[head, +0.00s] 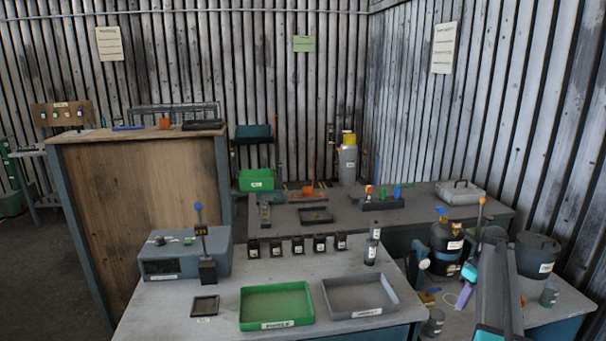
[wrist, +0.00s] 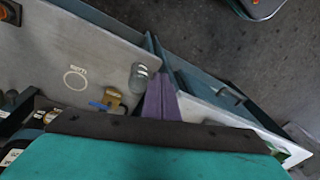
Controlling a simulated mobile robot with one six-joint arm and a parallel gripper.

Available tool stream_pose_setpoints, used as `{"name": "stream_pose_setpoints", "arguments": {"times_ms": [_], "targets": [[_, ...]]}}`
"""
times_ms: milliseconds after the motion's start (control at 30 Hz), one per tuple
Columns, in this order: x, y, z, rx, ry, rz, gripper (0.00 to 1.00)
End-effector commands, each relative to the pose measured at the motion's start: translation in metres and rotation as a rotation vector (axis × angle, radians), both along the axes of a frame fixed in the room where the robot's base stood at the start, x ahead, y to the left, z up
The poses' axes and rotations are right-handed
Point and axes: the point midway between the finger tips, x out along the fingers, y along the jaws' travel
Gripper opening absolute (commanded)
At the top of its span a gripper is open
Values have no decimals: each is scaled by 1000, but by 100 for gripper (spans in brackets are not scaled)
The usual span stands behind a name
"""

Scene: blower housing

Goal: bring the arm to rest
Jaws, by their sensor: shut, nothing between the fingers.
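My gripper (wrist: 160,98) shows in the wrist view as two purple fingers pressed together, with nothing between them. The fingers point toward the edge of a grey worktop (wrist: 85,45). In the head view my arm comes in at the lower right, over the right-hand bench (head: 550,308). A teal and purple part that looks like my gripper shows left of the dark arm link. A metal cylinder (wrist: 140,76) stands just left of the fingers in the wrist view, apparently not touched. Height above the worktop cannot be told.
A brass piece (wrist: 113,97) with a blue part lies near the fingers. A dark canister (head: 446,240) and dark bucket (head: 537,255) stand close to my arm. A green tray (head: 277,324) and grey tray (head: 360,312) sit on the front table. Floor (wrist: 210,45) shows beyond the worktop.

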Motion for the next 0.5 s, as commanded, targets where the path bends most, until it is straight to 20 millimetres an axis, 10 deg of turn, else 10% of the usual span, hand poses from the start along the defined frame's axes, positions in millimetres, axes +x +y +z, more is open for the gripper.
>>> {"name": "stream_pose_setpoints", "arguments": {"times_ms": [500], "targets": [[-54,152,-161,10,167,-123,0]]}}
